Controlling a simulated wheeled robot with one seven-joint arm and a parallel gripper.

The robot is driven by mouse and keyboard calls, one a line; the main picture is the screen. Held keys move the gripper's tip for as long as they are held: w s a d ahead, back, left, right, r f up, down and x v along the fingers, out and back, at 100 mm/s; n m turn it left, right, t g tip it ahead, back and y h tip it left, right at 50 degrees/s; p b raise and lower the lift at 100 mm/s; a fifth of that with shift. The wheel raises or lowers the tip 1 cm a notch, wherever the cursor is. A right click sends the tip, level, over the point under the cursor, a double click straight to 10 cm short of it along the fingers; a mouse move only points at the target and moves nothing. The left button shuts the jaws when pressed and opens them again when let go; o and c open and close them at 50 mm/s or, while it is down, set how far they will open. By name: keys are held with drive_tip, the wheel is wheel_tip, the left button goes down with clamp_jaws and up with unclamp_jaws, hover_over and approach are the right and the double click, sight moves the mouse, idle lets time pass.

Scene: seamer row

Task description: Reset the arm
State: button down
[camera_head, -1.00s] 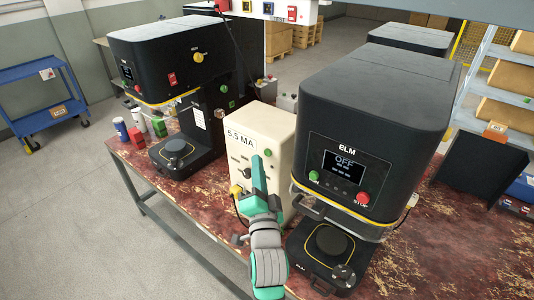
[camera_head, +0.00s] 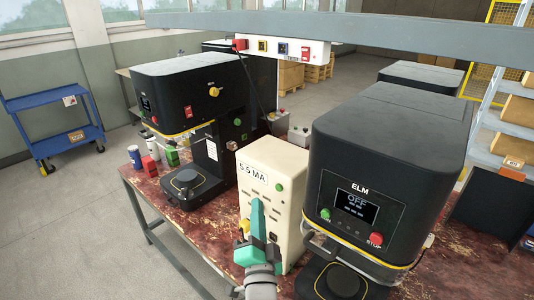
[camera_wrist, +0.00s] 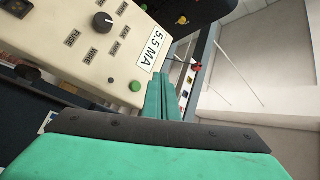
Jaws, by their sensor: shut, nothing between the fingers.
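My gripper (camera_head: 257,214) is green and shut, with nothing between its fingers. In the head view it points up in front of the cream control box (camera_head: 284,160) marked "5.5 MA". In the wrist view the shut fingers (camera_wrist: 165,92) lie close to the box's labelled face (camera_wrist: 85,40), near its green button (camera_wrist: 135,86) and black knob (camera_wrist: 102,21). I cannot tell whether they touch the box. The rest of my arm runs down out of the head view's lower edge.
A black ELM machine (camera_head: 390,150) with its display reading OFF stands right of the box. Another black machine (camera_head: 190,85) stands left, with small cans (camera_head: 135,157) beside it on the worn red table (camera_head: 190,222). A grey beam (camera_head: 300,25) crosses above. Open floor lies left.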

drive_tip(key=s+f+n+g, duration=0.3)
drive_tip(key=s+f+n, duration=0.3)
drive_tip(key=s+f, duration=1.25)
drive_tip(key=s+a+f+n+g, duration=0.1)
drive_tip(key=s+f+n, duration=0.2)
drive_tip(key=s, duration=0.8)
drive_tip(key=s+f+n+g, duration=0.1)
drive_tip(key=s+f, duration=0.3)
drive_tip(key=s, duration=0.7)
drive_tip(key=shift+a+f+n, duration=0.35)
drive_tip(key=shift+a+n, duration=0.05)
drive_tip(key=shift+n, duration=0.5)
drive_tip(key=shift+s, duration=0.1)
drive_tip(key=shift+s+d, duration=0.1)
